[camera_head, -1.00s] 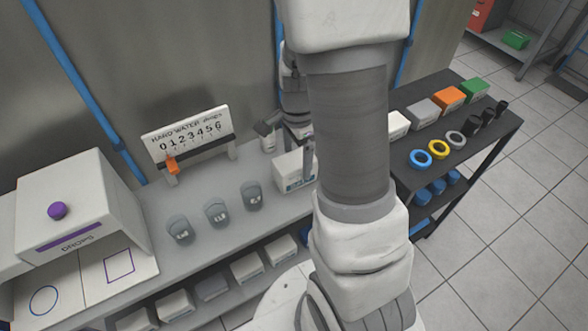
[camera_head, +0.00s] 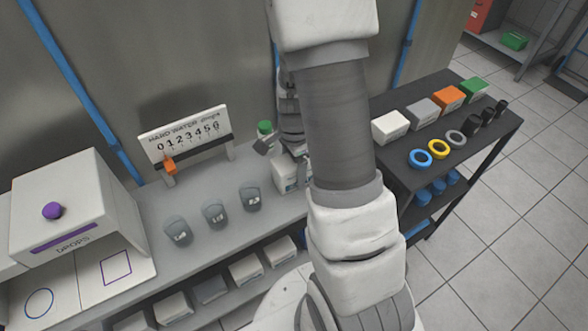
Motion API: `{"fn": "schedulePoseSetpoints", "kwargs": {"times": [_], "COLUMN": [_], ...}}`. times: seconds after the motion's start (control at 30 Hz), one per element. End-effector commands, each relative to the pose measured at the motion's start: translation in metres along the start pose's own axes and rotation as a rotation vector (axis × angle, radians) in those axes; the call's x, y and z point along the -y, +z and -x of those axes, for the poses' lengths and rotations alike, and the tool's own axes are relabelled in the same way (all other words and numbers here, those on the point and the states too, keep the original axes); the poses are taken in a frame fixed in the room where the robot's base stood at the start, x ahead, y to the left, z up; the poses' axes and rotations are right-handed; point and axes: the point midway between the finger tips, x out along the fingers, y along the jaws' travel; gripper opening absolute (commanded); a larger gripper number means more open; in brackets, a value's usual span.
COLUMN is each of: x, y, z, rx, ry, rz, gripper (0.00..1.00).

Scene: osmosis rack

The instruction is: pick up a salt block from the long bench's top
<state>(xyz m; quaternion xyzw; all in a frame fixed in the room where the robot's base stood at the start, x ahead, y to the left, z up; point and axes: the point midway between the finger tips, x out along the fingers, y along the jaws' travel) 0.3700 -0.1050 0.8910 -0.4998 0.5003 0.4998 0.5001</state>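A white block (camera_head: 286,176) with a small label sits on the grey long bench's top (camera_head: 160,202), right of the cups; it looks like the salt block. My arm covers its right side. My gripper (camera_head: 284,150) is above and behind the block, pointing down. A dark grey part of it shows at the left, and the rest is hidden behind my arm. I cannot tell whether its fingers touch the block or how wide apart they are.
Three grey cups (camera_head: 214,214) stand left of the block. A green-capped bottle (camera_head: 265,129) stands behind. A number sign (camera_head: 186,139) and a drops box (camera_head: 75,205) are further left. A dark table (camera_head: 398,160) at right holds blocks and rings.

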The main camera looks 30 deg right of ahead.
Motion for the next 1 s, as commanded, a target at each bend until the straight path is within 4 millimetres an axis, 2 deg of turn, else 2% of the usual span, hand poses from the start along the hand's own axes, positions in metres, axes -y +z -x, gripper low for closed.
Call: {"fn": "schedulePoseSetpoints", "kwargs": {"times": [0.03,0.37,0.77,1.0], "x": [0.000,0.000,0.001,0.002], "y": [0.000,0.000,0.000,0.000], "z": [0.000,0.000,0.002,0.015], "rx": [0.000,0.000,-0.001,-0.001], "ry": [0.000,0.000,-0.003,-0.005], "rz": [0.000,0.000,0.000,0.001], "gripper": [0.59,0.00,0.00,0.00]}}
